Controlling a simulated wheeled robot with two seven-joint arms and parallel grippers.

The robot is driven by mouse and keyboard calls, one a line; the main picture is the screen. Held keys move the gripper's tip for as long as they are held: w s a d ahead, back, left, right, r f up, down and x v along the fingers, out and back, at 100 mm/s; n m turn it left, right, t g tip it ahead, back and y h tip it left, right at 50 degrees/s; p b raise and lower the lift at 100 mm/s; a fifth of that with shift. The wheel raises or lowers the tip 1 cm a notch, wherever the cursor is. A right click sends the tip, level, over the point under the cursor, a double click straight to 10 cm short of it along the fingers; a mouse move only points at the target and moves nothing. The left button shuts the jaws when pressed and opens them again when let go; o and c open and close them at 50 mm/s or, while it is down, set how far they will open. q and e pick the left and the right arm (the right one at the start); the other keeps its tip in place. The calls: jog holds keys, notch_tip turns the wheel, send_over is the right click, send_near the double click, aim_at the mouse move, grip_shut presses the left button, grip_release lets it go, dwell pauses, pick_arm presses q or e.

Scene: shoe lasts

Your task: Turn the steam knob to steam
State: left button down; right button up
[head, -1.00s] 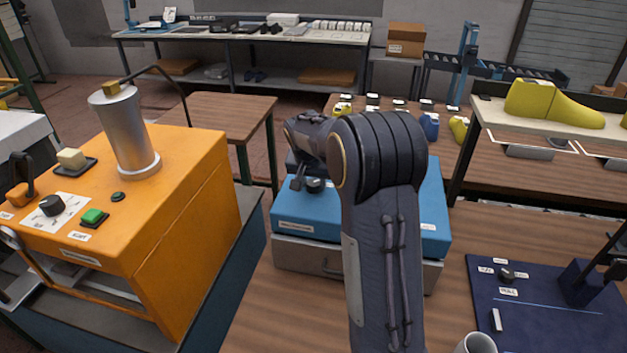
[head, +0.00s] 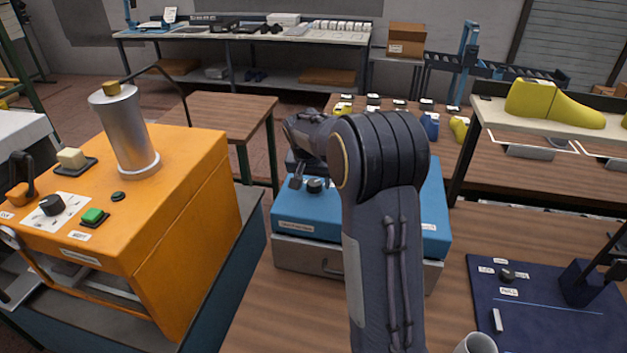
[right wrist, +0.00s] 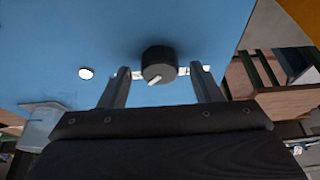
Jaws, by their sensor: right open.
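The steam knob (head: 315,185) is a small black knob on top of the blue box (head: 290,215). In the right wrist view the knob (right wrist: 158,62) has a white pointer mark turned toward the lower left, with white labels partly showing on both sides. My right gripper (right wrist: 160,72) is open, with one finger on each side of the knob and a gap to each. In the head view a fingertip of my right gripper (head: 304,183) shows just left of the knob; my arm hides much of the box. My left gripper is not in view.
An orange machine (head: 190,200) with a metal cylinder (head: 130,135) and a green button (head: 93,216) stands at the left. Yellow shoe lasts (head: 550,105) stand on a shelf behind.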

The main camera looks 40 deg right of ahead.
jog(key=b+v, duration=0.1)
jog(key=v, duration=0.6)
jog(key=shift+r, duration=0.15)
jog(key=shift+a, duration=0.1)
